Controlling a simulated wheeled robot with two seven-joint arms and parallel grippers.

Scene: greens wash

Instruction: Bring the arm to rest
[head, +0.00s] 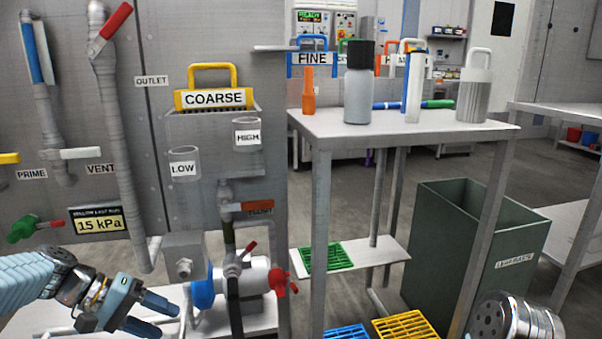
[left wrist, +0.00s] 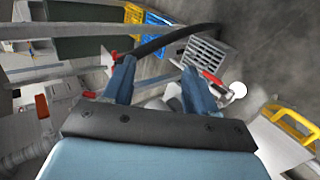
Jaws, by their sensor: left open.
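My left gripper (head: 150,312) is at the lower left of the head view, in front of the panel and above a low white shelf. Its two blue fingers are spread apart with nothing between them. In the left wrist view the same fingers (left wrist: 160,85) stand apart, with pipework and a dark hose behind them. Part of my right arm (head: 515,318) shows at the lower right edge of the head view. Its gripper is out of the picture.
A blue and white pump (head: 250,275) with red handles is right of my left gripper. The panel carries a COARSE basket (head: 213,98). A table (head: 405,122) holds bottles. A dark green bin (head: 455,235) stands beneath. Green (head: 326,257) and yellow (head: 408,327) grates lie low.

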